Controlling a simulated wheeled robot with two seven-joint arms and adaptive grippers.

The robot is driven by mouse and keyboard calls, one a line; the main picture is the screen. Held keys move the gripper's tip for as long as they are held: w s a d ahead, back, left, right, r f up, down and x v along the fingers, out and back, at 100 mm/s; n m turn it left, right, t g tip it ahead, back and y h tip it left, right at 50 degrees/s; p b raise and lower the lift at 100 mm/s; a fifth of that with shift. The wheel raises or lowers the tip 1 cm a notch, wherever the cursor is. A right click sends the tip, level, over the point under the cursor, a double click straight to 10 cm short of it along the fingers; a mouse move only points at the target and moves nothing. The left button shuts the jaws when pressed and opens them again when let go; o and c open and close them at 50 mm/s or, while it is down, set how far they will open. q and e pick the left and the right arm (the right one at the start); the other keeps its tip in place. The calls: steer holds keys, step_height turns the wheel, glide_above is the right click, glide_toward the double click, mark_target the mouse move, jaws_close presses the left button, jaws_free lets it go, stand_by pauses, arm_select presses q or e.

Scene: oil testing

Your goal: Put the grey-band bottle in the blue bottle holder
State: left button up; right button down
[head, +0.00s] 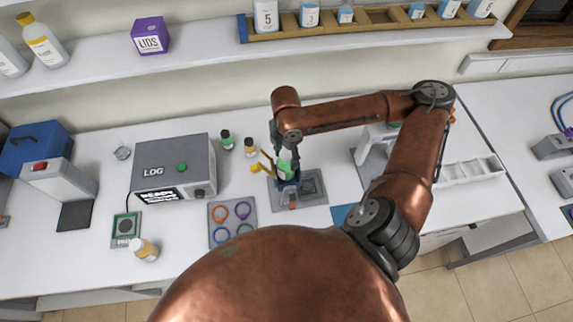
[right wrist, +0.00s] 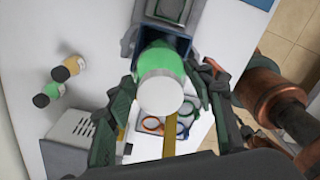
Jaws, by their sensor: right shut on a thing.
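My right gripper (right wrist: 162,95) is shut on a bottle (right wrist: 162,85) with a green part and a pale grey-white end facing the wrist camera. The bottle is between the fingers in the right wrist view; its green part (head: 285,163) shows small in the head view. I cannot make out a grey band for certain. The blue bottle holder (right wrist: 184,46) is just beyond the bottle's far end, on a grey plate; it also shows in the head view (head: 288,186). The bottle overlaps the holder's opening, and I cannot tell whether its end is inside. My left gripper is not in view.
A grey LOG box (head: 172,166) is further left. A mat with coloured rings (head: 232,222) lies in front. A pale rack (head: 470,172) is at right.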

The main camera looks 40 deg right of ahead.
step_height(320, 180, down, 2)
steer(key=shift+s+f, duration=0.15)
step_height(320, 180, down, 2)
steer(key=shift+f, duration=0.65)
steer(key=c, duration=1.4)
jaws_free()
steer(key=shift+f, duration=0.1)
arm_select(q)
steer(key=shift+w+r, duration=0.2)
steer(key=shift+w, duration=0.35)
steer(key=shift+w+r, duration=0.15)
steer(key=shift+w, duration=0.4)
arm_select(e)
steer(key=o, duration=0.5)
steer(key=shift+c, duration=0.2)
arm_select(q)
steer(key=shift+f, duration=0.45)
arm_select(e)
step_height(320, 180, up, 12)
steer(key=shift+r, duration=0.15)
